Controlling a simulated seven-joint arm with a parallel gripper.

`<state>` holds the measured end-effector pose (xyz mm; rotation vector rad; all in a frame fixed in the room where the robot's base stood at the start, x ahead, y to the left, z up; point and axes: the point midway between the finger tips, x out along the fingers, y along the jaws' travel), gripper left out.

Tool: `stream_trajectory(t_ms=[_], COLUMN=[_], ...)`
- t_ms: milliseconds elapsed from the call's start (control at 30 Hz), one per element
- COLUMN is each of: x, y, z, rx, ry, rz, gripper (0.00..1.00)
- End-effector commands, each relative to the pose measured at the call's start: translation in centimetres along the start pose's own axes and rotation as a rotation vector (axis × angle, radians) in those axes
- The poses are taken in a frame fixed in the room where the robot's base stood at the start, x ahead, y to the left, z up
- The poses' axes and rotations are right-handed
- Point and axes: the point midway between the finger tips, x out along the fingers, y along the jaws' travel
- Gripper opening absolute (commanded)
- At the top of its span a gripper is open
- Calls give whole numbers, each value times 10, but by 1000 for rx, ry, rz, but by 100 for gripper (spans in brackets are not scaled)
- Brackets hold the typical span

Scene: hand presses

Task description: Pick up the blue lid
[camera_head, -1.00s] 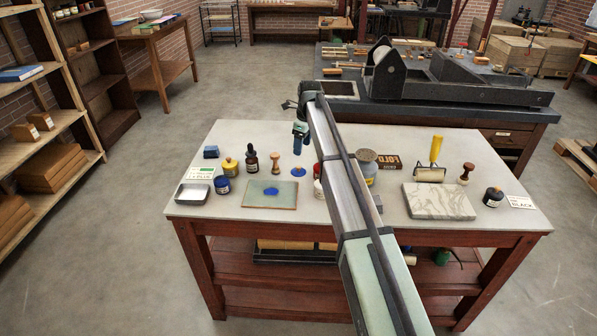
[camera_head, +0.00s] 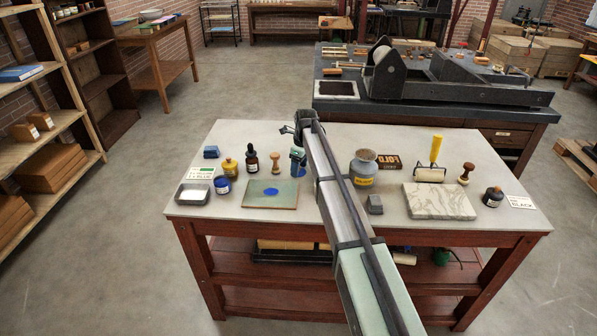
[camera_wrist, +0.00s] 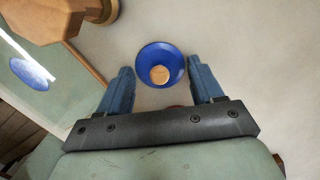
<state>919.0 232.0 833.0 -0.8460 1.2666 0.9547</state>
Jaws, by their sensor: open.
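The blue lid is a round blue disc with a tan circle at its middle. In the wrist view the blue lid (camera_wrist: 145,57) lies between the two fingers of my gripper (camera_wrist: 160,68), with pale tabletop showing on both sides of it. The fingers are open and appear clear of it. In the head view my gripper (camera_head: 298,160) hangs low over the table, and only a bit of the lid shows beneath it, mostly hidden by the fingers.
A wooden-handled tool (camera_head: 275,165) stands close left of my gripper. An ink slab (camera_head: 285,201) with a blue patch lies in front. Bottles, a grey jar (camera_head: 363,168), a grey block (camera_head: 375,205) and a marble slab (camera_head: 440,202) stand around on the table (camera_head: 330,215).

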Motion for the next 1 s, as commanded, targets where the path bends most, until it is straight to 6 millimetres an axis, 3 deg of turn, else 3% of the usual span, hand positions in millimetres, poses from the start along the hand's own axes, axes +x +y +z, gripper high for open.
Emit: stream_trajectory(t_ms=[133, 800, 1000], x=[0, 1, 2], y=[0, 0, 1], z=[0, 0, 0], rx=[0, 0, 0], ry=[0, 1, 2], rz=[0, 1, 2], gripper=[64, 0, 0])
